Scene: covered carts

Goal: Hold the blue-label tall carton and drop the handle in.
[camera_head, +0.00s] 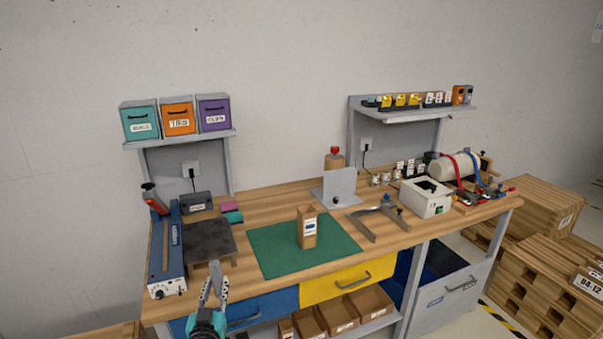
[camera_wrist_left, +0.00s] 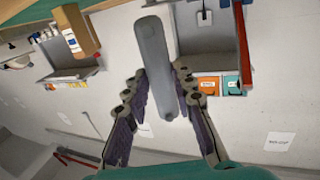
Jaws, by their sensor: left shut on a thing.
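The tall carton (camera_head: 307,238) is brown, with a white and blue label. It stands upright on the green mat (camera_head: 275,262), and its top appears open. My left gripper (camera_head: 213,288) is in front of the bench's front edge, left of the carton and apart from it. It is shut on a grey, rounded handle (camera_wrist_left: 153,60), which sticks out past the fingertips in the left wrist view. The carton also shows at the upper left of that view (camera_wrist_left: 76,32). My right gripper is not in view.
A dark plate on a small stand (camera_head: 207,241) and a blue device (camera_head: 165,250) are left of the mat. A grey bracket (camera_head: 372,222) and a white box (camera_head: 425,197) are to the right. The mat around the carton is clear.

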